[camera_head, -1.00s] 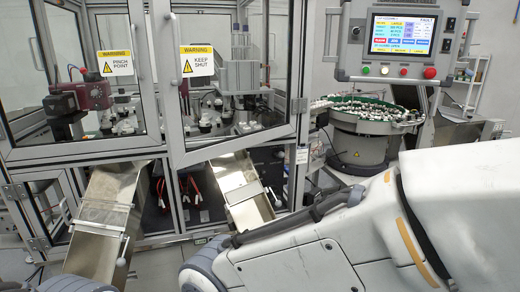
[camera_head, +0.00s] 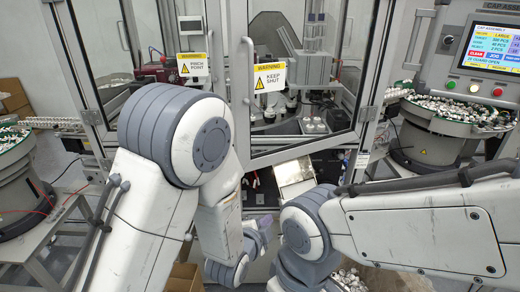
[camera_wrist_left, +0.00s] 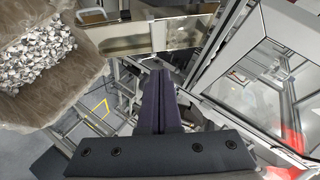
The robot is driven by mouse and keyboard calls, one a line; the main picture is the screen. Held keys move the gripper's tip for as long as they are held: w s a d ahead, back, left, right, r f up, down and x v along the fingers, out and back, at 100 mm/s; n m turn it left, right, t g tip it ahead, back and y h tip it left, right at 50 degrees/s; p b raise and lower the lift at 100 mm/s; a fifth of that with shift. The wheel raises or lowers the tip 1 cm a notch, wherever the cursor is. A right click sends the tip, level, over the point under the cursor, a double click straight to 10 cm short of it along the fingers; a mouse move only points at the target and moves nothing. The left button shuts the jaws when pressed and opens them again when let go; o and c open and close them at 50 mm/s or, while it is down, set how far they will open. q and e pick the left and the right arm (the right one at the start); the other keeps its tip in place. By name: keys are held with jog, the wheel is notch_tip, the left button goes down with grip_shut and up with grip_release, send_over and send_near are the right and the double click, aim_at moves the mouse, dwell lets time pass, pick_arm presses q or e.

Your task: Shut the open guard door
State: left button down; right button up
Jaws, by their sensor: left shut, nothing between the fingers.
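The guard door (camera_head: 305,152) with the yellow "KEEP SHUT" sign (camera_head: 269,77) stands swung out from the cell's front in the head view. Its upright handle (camera_head: 244,55) is on its left side. The other door panel (camera_head: 98,105), with the "PINCH POINT" sign (camera_head: 193,65), is to its left. My left gripper (camera_head: 262,232) is low in front of the cell, below the guard door and apart from it, partly hidden by my arm. In the left wrist view its dark fingers (camera_wrist_left: 160,95) are together and empty. My right gripper is out of sight; only its arm shows.
The control panel (camera_head: 490,50) at right reads "GUARD OPEN". A bowl feeder (camera_head: 440,150) stands below it. A metal chute (camera_head: 294,172) comes out below the door. In the left wrist view, a box of caps (camera_wrist_left: 35,65) is at left and a framed clear panel (camera_wrist_left: 215,75) at right.

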pick_arm(q)
notch_tip(320, 180, up, 7)
jog(key=w+a+m+t+p, duration=0.1)
jog(key=a+m+t+p, duration=0.2)
jog(key=m+t+p, duration=0.15)
pick_arm(e)
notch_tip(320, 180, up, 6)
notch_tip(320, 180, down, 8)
jog(key=b, duration=0.8)
pick_arm(q)
jog(key=h+p, duration=0.1)
jog(key=p, duration=0.2)
send_near(264, 161)
jog(key=d+x, duration=0.1)
jog(key=x, duration=0.4)
jog(key=shift+w+a+f+t+p, duration=0.1)
jog(key=shift+w+a+t+p, duration=0.15)
jog(key=shift+w+t+p, duration=0.15)
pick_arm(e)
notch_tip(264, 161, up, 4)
